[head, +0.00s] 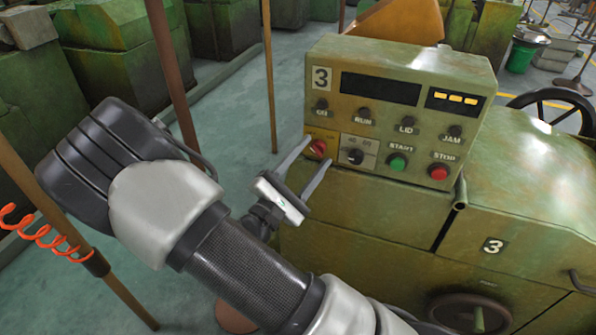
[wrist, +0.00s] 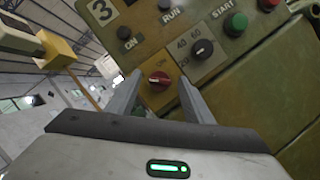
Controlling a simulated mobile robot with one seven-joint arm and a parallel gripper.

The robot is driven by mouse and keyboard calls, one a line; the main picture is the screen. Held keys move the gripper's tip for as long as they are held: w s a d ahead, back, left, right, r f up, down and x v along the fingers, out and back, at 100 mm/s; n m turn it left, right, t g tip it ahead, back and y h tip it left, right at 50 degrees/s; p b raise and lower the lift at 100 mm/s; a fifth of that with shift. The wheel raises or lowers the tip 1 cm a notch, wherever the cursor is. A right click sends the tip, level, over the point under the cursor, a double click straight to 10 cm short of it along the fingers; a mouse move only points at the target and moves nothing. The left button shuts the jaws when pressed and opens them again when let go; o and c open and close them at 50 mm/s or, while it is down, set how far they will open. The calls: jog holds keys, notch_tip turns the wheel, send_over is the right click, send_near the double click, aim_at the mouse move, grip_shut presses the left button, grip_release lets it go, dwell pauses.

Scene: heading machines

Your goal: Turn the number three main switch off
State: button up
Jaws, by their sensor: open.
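The number three control box (head: 412,112) stands on a green machine and bears a "3" label. Its main switch is a red rotary knob (head: 318,148) on a yellow plate at the panel's lower left. My gripper (head: 317,151) is open, with one finger on each side of the knob. In the wrist view my fingertips (wrist: 160,79) flank the knob with gaps visible; whether either finger touches the plate I cannot tell.
A black selector dial (head: 355,156) sits just right of the main switch. The green start button (head: 397,162) and red stop button (head: 439,172) are farther right. Brown posts (head: 172,75) stand left of the panel, near my arm. A black handwheel (head: 552,103) is at right.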

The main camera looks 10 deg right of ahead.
jog(key=b+v, duration=0.1)
jog(key=v, duration=1.6)
jog(key=s+d+r+m+g+y+p, duration=0.2)
jog(key=s+d+r+m+g+y, duration=0.15)
jog(key=d+r+m+g, duration=0.3)
jog(key=s+d+r+m+g+y+p, duration=0.25)
jog(key=s+d+m+g, duration=0.25)
jog(key=d+g, duration=0.35)
notch_tip(320, 180, up, 16)
jog(key=s+a+m+t+y+p, duration=0.1)
jog(key=m+t+y+p, duration=0.4)
jog(key=y, duration=0.4)
jog(key=shift+s+a+m+t, duration=0.35)
jog(key=shift+a+m+t, duration=0.05)
jog(key=shift+m, duration=0.15)
jog(key=shift+f, duration=0.1)
jog(key=c, duration=0.4)
jog(key=shift+d, duration=0.15)
